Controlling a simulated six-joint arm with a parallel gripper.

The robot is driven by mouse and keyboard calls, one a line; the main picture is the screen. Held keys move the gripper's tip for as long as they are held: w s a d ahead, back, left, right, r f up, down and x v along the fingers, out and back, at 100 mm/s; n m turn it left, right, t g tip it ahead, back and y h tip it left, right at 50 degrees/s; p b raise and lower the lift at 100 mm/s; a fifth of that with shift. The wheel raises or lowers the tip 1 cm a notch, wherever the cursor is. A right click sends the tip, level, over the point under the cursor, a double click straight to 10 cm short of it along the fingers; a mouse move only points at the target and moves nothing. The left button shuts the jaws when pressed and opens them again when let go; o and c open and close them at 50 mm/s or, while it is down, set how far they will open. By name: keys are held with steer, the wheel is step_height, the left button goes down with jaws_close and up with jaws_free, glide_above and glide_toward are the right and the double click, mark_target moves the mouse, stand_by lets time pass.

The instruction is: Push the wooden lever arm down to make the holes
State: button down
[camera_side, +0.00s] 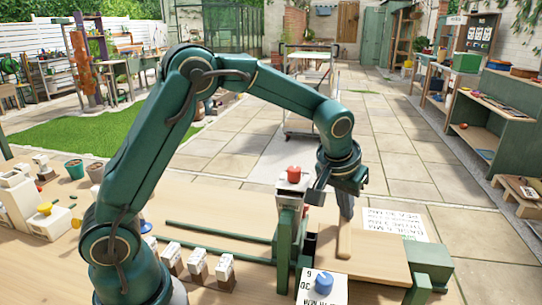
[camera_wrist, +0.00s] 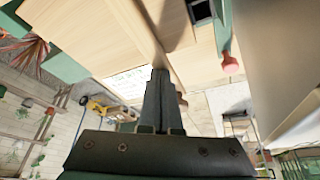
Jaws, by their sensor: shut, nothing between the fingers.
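The wooden lever arm (camera_side: 344,241) is a short pale bar just below my gripper, beside the green and grey machine (camera_side: 288,222) on the bench. My gripper (camera_side: 347,216) points down with its fingers closed and empty. Its tips are at or just above the upper end of the lever; I cannot tell whether they touch it. In the wrist view the closed dark fingers (camera_wrist: 160,74) reach toward pale wood, and they hide part of the lever. No holes can be made out in either view.
A wooden board (camera_side: 375,262) lies right of the machine, ending at a green block (camera_side: 429,257). A printed sheet (camera_side: 395,224) lies behind it. A red knob (camera_side: 293,172) tops the machine, and a blue knob (camera_side: 323,281) sits on a white box in front. Green rails (camera_side: 215,239) run left.

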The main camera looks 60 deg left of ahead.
mark_target(344, 220)
step_height(344, 220, up, 13)
stand_by(0.9)
steer(key=shift+s+f, duration=0.1)
steer(key=s+a+r+t, duration=0.15)
steer(key=s+r, duration=0.35)
steer(key=s, duration=0.5)
steer(key=s+d+f+m+h, duration=0.1)
steer(key=s+f+m, duration=0.2)
steer(key=s+f, duration=0.8)
steer(key=shift+s+d+f, duration=0.2)
steer(key=shift+s+f, duration=0.05)
steer(key=shift+s, duration=0.5)
